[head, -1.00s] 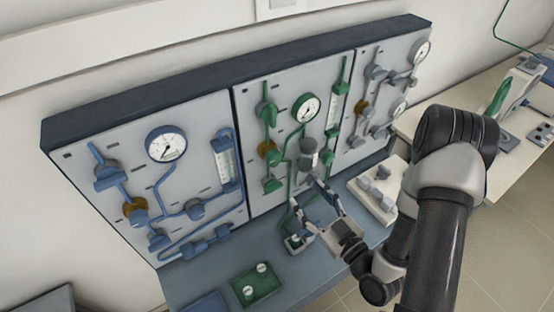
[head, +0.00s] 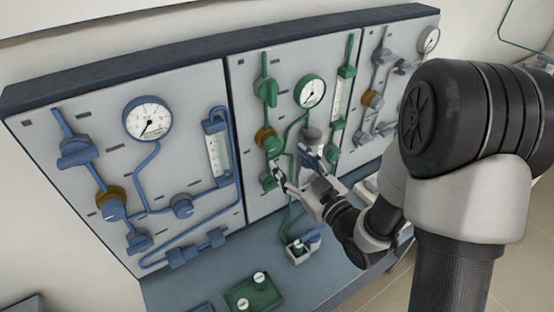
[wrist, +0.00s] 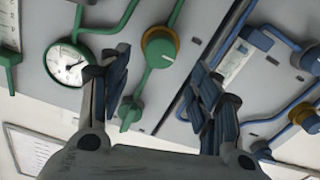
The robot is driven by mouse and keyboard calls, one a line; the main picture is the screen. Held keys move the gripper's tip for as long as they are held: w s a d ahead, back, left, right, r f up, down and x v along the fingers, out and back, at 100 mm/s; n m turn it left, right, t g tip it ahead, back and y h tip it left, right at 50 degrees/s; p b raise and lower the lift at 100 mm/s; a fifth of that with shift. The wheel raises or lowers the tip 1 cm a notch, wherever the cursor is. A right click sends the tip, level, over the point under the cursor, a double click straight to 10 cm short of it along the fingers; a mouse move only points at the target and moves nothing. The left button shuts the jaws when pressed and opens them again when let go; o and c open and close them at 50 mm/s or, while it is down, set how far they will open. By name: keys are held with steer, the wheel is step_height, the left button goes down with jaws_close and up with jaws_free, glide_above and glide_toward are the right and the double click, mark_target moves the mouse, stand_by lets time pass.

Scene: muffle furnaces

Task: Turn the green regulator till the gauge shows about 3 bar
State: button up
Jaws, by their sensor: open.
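The green regulator (head: 272,146) is a round green knob on a brass collar, on the left of the middle panel. In the wrist view the green regulator (wrist: 160,50) faces me between my spread fingers, apart from them. The green panel's gauge (head: 310,91) is a round white dial, up and right of the regulator. It shows at the left of the wrist view (wrist: 68,63), partly behind a finger; its figures are too small to read. My gripper (head: 294,166) is open and empty, before the panel, below and right of the regulator.
A green valve (head: 267,91) is above the regulator and another (wrist: 130,113) is close by. Blue (head: 105,155) and grey (head: 378,90) pipe panels flank the middle one. A green tray (head: 238,304) and a small white box (head: 299,255) are on the bench below.

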mark_target(276, 147)
steer(key=b+x, duration=0.1)
steer(key=x, duration=0.6)
steer(key=shift+s, duration=0.1)
steer(key=shift+c, duration=0.6)
steer(key=c, duration=1)
